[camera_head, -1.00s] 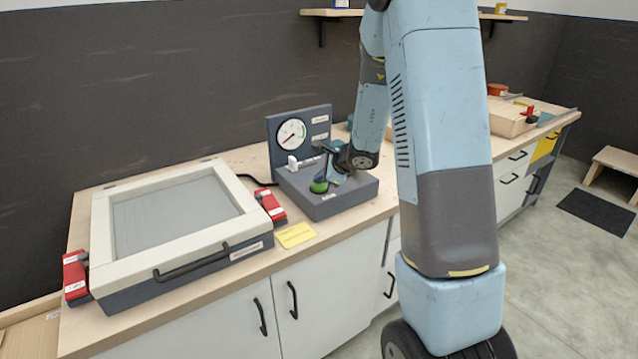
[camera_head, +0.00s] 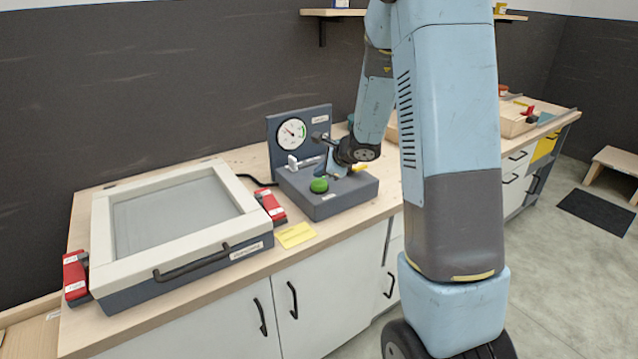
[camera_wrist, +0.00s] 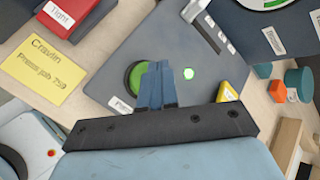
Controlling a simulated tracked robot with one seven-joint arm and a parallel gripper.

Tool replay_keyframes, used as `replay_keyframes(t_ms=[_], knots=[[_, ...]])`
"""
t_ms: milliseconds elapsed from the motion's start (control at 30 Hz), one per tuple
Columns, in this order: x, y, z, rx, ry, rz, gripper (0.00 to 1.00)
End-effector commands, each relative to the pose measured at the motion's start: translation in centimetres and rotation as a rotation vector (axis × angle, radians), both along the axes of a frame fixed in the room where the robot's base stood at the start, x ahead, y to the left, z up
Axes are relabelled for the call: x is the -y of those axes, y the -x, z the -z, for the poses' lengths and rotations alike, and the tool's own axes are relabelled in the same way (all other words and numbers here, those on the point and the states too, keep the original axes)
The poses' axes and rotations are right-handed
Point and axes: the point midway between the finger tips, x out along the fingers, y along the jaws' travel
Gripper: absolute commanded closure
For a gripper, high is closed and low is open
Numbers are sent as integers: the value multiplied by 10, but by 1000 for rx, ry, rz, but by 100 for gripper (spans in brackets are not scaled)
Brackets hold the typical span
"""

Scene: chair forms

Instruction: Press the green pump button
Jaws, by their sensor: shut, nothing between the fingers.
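The green pump button (camera_head: 319,185) is a round green dome on top of the grey control box (camera_head: 325,208). In the wrist view the green button (camera_wrist: 134,76) shows partly behind my fingers. My gripper (camera_head: 334,170) is shut and empty, above and slightly right of the button in the head view, apparently clear of it. Its blue fingers (camera_wrist: 156,84) are together in the wrist view. A small green lamp (camera_wrist: 188,73) is lit on the box. The round gauge (camera_head: 292,134) stands on the panel behind, its needle pointing to the upper left.
A framed press (camera_head: 180,265) with red clamps (camera_head: 270,205) stands left of the box. A yellow note (camera_head: 295,235) lies on the bench in front.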

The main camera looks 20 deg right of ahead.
Motion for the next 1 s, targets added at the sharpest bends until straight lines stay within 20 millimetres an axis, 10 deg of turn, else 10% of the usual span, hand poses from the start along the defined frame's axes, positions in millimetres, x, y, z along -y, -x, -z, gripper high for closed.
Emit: replay_keyframes(t_ms=[1000], knots=[[0,0,-57,0,1,-1,100]])
